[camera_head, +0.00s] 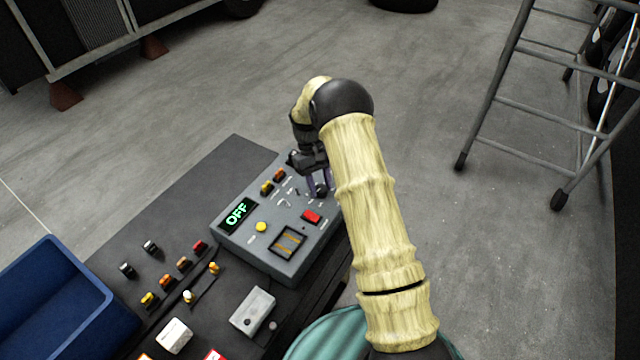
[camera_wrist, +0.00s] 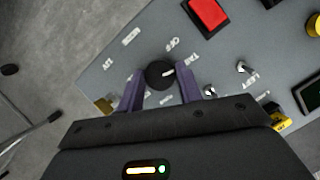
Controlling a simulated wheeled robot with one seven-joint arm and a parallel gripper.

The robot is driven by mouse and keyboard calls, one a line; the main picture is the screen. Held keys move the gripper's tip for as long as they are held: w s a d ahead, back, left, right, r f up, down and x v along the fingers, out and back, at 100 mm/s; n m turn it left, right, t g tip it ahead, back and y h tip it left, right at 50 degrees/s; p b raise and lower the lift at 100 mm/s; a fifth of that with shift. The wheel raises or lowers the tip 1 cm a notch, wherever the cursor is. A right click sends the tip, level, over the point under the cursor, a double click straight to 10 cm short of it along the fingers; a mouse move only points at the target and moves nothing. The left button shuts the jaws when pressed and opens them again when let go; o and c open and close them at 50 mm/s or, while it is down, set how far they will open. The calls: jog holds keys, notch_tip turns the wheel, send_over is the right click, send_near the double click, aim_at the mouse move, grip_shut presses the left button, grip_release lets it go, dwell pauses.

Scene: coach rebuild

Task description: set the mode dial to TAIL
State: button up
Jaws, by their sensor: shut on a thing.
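The mode dial is a round black knob with a white pointer mark, seen in the wrist view (camera_wrist: 158,75) and in the head view (camera_head: 321,190). It sits on the grey control box (camera_head: 262,258). My gripper (camera_wrist: 163,82) has its purple fingers on either side of the knob and is shut on it; it also shows in the head view (camera_head: 319,182). The pointer is turned toward the right in the wrist view, roughly toward a small label (camera_wrist: 191,58). The green display (camera_head: 239,214) reads OFF.
The box also carries a red button (camera_head: 312,216), a yellow button (camera_head: 261,227), a rocker panel (camera_head: 287,243) and small toggles. A blue bin (camera_head: 100,290) and loose fuse-like parts lie at the left. A ladder (camera_head: 540,105) stands at right on open floor.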

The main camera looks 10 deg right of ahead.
jog(key=shift+w, duration=0.1)
jog(key=o, duration=1)
jog(key=b+v, duration=0.2)
jog(key=v, duration=1.5)
jog(key=shift+r, duration=0.25)
jog(key=shift+r, duration=0.1)
